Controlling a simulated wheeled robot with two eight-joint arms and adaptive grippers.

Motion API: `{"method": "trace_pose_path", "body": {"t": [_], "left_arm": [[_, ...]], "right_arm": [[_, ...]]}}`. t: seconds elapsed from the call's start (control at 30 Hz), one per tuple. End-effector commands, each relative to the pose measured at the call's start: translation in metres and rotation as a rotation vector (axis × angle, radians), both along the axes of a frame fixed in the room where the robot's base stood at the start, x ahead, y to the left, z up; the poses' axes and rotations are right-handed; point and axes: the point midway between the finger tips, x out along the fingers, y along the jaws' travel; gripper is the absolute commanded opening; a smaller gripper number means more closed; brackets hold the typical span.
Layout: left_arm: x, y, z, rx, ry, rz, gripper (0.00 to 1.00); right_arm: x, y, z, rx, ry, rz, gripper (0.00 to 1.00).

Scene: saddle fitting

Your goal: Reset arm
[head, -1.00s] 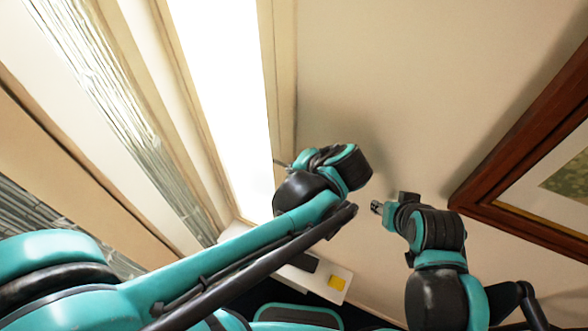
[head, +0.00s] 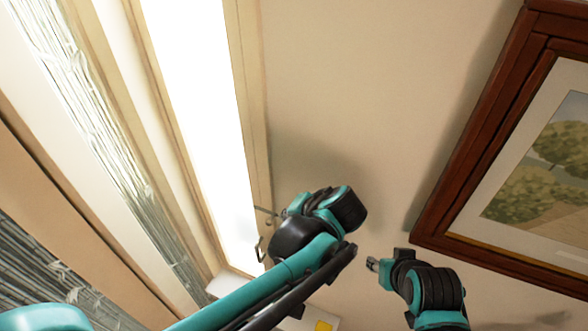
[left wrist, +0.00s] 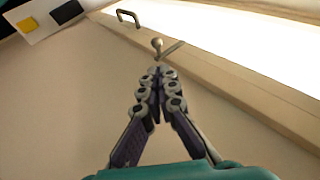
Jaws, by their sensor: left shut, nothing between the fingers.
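My left gripper (left wrist: 158,72) shows in the left wrist view with its jointed fingers drawn together and nothing between them. Its tips appear in front of the pale window frame (left wrist: 215,80), near a small metal knob and lever (left wrist: 160,46); I cannot tell whether they touch. In the head view my left arm comes in from the lower left. Its teal and black wrist is raised beside the bright window, and its fingers cannot be made out clearly. My right arm's end (head: 374,264) is to the right of it, apart, with a small tip pointing left; its finger state is unclear.
A bright window (head: 200,110) with a dark handle (head: 260,250) is left of the left wrist. A brown-framed picture (head: 480,130) hangs on the wall at right. A white thing with a yellow patch (head: 323,326) is at the bottom edge. Bare wall lies between.

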Motion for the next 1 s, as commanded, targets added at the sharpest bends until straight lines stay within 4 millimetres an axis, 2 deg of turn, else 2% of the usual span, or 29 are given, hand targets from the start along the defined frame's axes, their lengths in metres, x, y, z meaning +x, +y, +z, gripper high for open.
{"method": "trace_pose_path", "body": {"t": [0.17,0.27,0.37,0.6,0.8,0.9,1.0], "left_arm": [[-0.001,0.002,-0.004,-0.005,0.002,0.002,0.0],[-0.005,0.014,-0.021,-0.033,0.009,0.013,0.0],[-0.015,0.034,-0.054,-0.096,0.019,0.03,0.0],[-0.052,0.083,-0.15,-0.318,0.006,0.094,0.0],[-0.081,0.109,-0.224,-0.497,-0.067,0.158,0.0],[-0.092,0.117,-0.254,-0.568,-0.113,0.188,0.0],[-0.099,0.123,-0.275,-0.622,-0.155,0.212,0.0]], "right_arm": [[0.0,0.0,-0.004,0.0,0.0,0.0,0.4],[0.0,0.0,-0.021,0.0,0.0,0.0,0.4],[0.0,0.0,-0.053,0.0,0.0,0.0,0.4],[0.0,0.0,-0.142,0.0,0.0,0.0,0.4],[0.0,0.0,-0.211,0.0,0.0,0.0,0.4],[0.0,0.0,-0.239,0.0,0.0,0.0,0.4],[0.0,0.0,-0.258,0.0,0.0,0.0,0.4]]}}
